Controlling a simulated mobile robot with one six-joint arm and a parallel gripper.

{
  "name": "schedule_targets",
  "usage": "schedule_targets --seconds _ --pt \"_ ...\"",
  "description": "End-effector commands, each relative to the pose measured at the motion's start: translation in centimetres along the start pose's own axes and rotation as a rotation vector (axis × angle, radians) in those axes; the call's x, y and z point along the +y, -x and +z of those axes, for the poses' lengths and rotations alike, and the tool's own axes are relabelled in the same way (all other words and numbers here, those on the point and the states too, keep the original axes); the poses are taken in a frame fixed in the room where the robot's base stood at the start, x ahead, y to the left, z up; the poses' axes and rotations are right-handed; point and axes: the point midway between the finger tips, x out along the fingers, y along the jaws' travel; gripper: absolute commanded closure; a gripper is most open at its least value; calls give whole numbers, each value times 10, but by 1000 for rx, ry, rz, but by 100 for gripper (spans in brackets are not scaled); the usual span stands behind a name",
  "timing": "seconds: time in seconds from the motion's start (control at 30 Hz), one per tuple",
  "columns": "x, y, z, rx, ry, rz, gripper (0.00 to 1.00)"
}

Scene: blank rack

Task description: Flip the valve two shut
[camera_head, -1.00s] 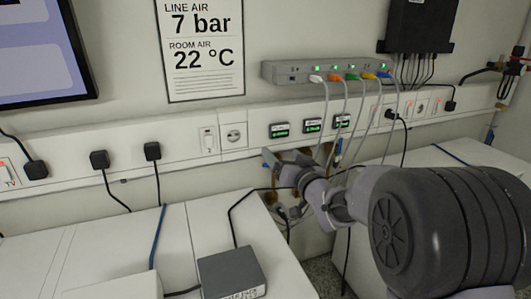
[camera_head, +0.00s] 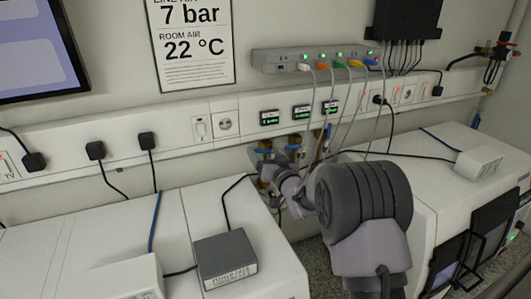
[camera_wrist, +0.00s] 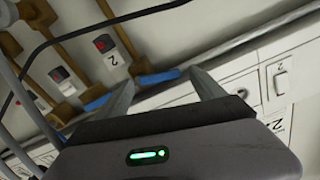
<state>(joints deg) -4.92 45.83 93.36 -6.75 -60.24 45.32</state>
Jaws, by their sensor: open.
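Valves with blue handles on brass-brown pipes sit under three small green displays; one blue handle (camera_head: 254,157) shows left of my gripper (camera_head: 268,168) in the head view. In the wrist view, my gripper (camera_wrist: 162,79) is open, its two grey fingers apart. A blue handle (camera_wrist: 157,78) appears between the fingertips; I cannot tell whether they touch it. A second blue handle (camera_wrist: 97,103) lies left of the left finger. White tags with a red spot stand by the pipes; one tag (camera_wrist: 111,52) seems to read 2. My arm hides part of the valves in the head view.
Grey cables hang from the network switch (camera_head: 300,60) close to my arm. A black cable (camera_wrist: 95,28) crosses the wrist view. White benches flank the gap below the valves, with a grey box (camera_head: 225,262) on the left one. A wall trunking (camera_head: 180,124) runs behind.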

Motion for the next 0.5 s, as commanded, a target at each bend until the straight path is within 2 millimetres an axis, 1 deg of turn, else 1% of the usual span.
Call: schedule_targets --seconds 0.17,0.27,0.3,0.43,0.47,0.5 --pt "0 0 0 0 0 0 22" --pt "0 0 0 0 0 0 40" --pt "0 0 0 0 0 0 47" --pt "-1 0 0 0 1 -2 73" --pt "-1 0 0 0 1 -2 76" --pt "-1 0 1 0 3 -2 76"
